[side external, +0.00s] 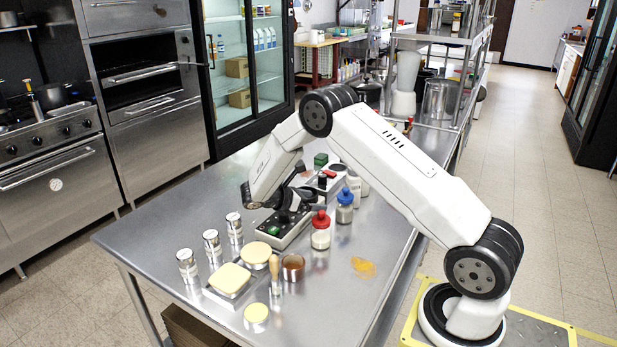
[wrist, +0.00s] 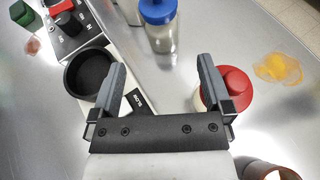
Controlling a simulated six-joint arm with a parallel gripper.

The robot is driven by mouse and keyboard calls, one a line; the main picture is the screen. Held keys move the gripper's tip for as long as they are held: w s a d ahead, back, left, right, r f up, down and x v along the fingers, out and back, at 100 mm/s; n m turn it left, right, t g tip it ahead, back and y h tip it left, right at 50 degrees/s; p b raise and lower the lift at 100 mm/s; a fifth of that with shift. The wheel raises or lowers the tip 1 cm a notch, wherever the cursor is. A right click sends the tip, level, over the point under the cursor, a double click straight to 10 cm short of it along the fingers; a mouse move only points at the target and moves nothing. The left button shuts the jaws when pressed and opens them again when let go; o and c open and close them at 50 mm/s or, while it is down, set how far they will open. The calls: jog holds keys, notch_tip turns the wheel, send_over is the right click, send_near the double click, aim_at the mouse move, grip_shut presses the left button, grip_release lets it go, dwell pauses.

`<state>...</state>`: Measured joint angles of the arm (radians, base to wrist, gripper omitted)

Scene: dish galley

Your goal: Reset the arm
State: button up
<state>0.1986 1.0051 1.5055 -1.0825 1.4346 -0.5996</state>
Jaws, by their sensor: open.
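My gripper (side external: 291,207) is low over the metal table, beside a grey control box (side external: 268,236). In the wrist view, my gripper (wrist: 163,80) is open, its two fingers wide apart with nothing held between them. The left finger overlaps the edge of a round black cup (wrist: 88,75) on the box. The right finger partly covers a red-capped jar (wrist: 236,88); I cannot tell whether it touches. My arm is bent, reaching down from the right in the side view.
A red-capped jar (side external: 320,238) and blue-capped jar (side external: 345,212) stand close to my gripper. Several metal cans (side external: 211,244), yellow-topped items (side external: 229,279), a wooden-handled tool (side external: 275,270) and a copper-coloured cup (side external: 292,269) stand nearer the front. An orange patch (side external: 363,267) lies right.

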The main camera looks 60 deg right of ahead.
dwell(0.4)
jog(key=s+a+r+m+t+y, duration=0.2)
jog(key=s+a+m+t+y, duration=0.2)
jog(key=a, duration=0.8)
jog(key=s+a+r+m+t+y, duration=0.3)
jog(key=s+a+m+t+y, duration=0.2)
jog(key=a, duration=0.7)
jog(key=shift+s+r+m+y, duration=0.3)
jog(key=shift+s+m+y, duration=1.1)
jog(key=shift+s, duration=0.9)
jog(key=shift+a, duration=0.1)
